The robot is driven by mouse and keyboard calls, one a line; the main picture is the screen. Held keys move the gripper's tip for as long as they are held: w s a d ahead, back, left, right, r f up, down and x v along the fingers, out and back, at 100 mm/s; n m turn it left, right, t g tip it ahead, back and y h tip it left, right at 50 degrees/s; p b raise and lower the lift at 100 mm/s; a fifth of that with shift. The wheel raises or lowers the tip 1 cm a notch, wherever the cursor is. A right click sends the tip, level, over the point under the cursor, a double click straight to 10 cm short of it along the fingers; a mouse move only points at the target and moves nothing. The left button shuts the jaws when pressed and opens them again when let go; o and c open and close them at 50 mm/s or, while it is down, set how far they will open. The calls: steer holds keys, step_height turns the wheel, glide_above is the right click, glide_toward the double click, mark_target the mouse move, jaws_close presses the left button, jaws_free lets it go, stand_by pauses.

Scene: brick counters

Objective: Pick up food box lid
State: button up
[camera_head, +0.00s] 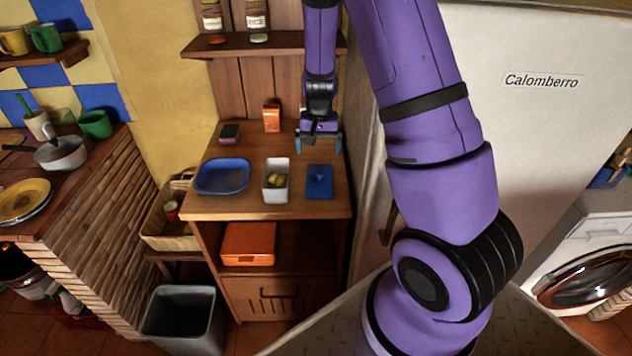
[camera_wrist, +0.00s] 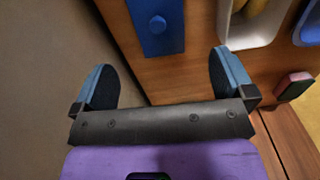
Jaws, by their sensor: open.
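The food box lid (camera_head: 319,183) is a flat blue rectangle with a small round knob, lying on the wooden cabinet top near its front right. It also shows in the wrist view (camera_wrist: 150,32), at the top, beyond my fingers. The food box (camera_head: 276,187) is a white open container with yellowish food in it, just left of the lid; part of it shows in the wrist view (camera_wrist: 254,25). My gripper (camera_head: 319,146) is open and empty, behind the lid in the head view and apart from it. In the wrist view its two blue fingers (camera_wrist: 164,85) are spread wide.
A blue tray (camera_head: 222,177) lies left of the food box. An orange carton (camera_head: 271,118) and a small dark and pink item (camera_head: 229,133) stand behind. A shelf (camera_head: 262,46) hangs above. The white fridge (camera_head: 540,130) rises close on the right.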

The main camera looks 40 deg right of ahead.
mark_target(319, 172)
steer(key=f, duration=1.1)
steer(key=shift+w+d+f, duration=0.1)
steer(key=shift+d+f, duration=0.15)
steer(key=shift+c, duration=0.2)
steer(key=c, duration=0.7)
